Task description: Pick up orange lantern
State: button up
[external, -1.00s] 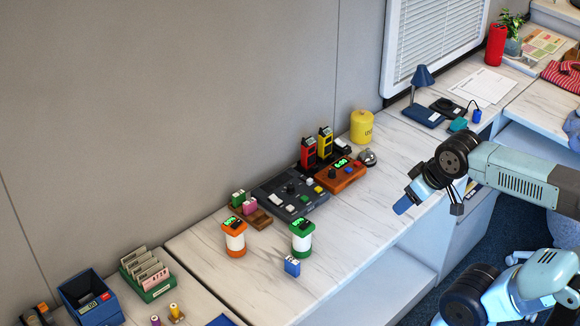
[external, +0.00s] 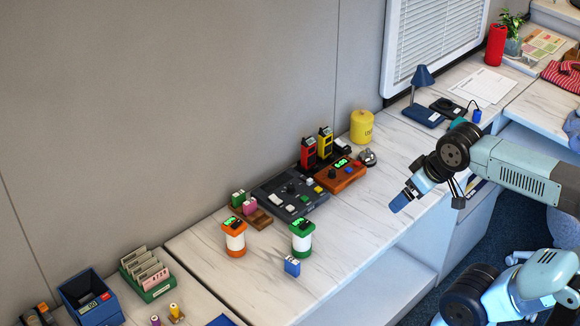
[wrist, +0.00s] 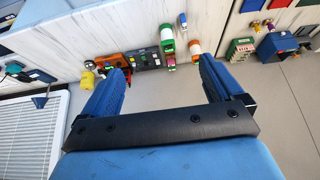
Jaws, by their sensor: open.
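The orange lantern (external: 234,240), with a white middle and a dark top with a green display, stands upright on the white counter. It also shows in the wrist view (wrist: 195,48), just beyond my right finger's tip. A similar green lantern (external: 302,239) stands to its right. My gripper (external: 400,204) is open and empty over the counter's front edge, well to the right of both lanterns. In the wrist view my gripper's two blue fingers (wrist: 165,72) are spread apart with nothing between them.
Behind are a brown holder (external: 259,218) with small blocks, a dark console (external: 290,192), an orange box (external: 342,175) and a yellow canister (external: 361,127). The counter's front right is clear.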

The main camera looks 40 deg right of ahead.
jog(key=w+d+f+n+t+h, duration=0.15)
jog(key=w+f+n, duration=0.4)
jog(key=w, duration=0.55)
jog(key=w+d+f+n+t, duration=0.1)
jog(key=w+d+f+n, duration=0.35)
jog(key=w, duration=0.65)
jog(key=w+f+n+t+h, duration=0.1)
jog(key=w+f+n, duration=0.55)
jog(key=w, duration=0.45)
jog(key=w+a+r+n+t+y, duration=0.2)
jog(key=a+r+n+t+y, duration=0.5)
jog(key=a+r+n, duration=1.35)
jog(key=t+h, duration=0.2)
send_near(230, 226)
jog(key=s+d+f, duration=0.1)
jog(key=s+d, duration=0.1)
jog(key=shift+w+a+f, duration=0.15)
jog(key=shift+a+f, duration=0.05)
jog(key=shift+f, duration=0.25)
jog(key=w, duration=0.4)
jog(key=w+a, duration=0.1)
jog(key=w, duration=0.8)
jog(key=shift+w+a, duration=0.25)
jog(key=shift+a, duration=0.15)
jog(key=c, duration=1.3)
